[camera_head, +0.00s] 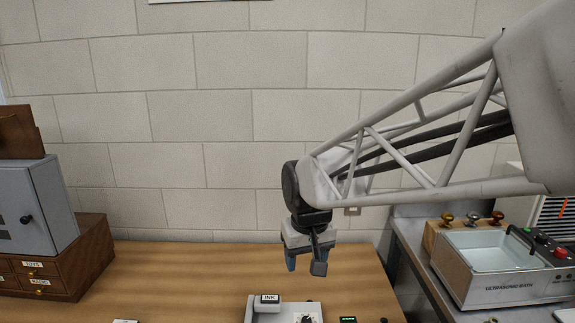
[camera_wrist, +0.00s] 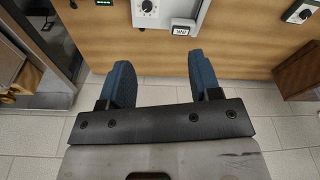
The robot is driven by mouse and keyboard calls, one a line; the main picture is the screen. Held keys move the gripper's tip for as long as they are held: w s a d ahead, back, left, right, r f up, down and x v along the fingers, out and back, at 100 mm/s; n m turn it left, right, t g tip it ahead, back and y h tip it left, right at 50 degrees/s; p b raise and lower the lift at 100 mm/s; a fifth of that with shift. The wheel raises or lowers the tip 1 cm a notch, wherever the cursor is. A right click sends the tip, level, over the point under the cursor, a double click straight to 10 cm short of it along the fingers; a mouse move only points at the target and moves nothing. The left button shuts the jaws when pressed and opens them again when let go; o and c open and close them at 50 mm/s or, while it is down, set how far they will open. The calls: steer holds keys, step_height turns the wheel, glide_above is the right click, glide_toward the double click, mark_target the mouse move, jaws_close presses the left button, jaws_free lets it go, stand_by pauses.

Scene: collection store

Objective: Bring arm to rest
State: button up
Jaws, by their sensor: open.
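My gripper (camera_head: 305,264) hangs from my arm, fingers down, in front of the block wall and above the wooden table (camera_head: 190,277). In the wrist view my gripper (camera_wrist: 160,85) shows two blue finger pads spread apart, with nothing between them. Below and between the fingers the wrist view shows the table's edge and floor tiles. My arm reaches in from the right in the head view.
A grey device with an INK box (camera_head: 269,299) stands at the table's front. A grey cabinet (camera_head: 38,207) sits on wooden drawers (camera_head: 88,258) at left. An ultrasonic bath (camera_head: 507,285) stands on a grey bench at right. The table's middle is clear.

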steer(key=s+d+f+m, duration=0.1)
steer(key=s+d+m, duration=0.2)
steer(key=s+d, duration=1.1)
steer(key=shift+s+d+t+h, duration=0.3)
steer(key=shift+s+d+t, duration=0.1)
steer(key=shift+s, duration=1.95)
steer(key=shift+f, duration=0.1)
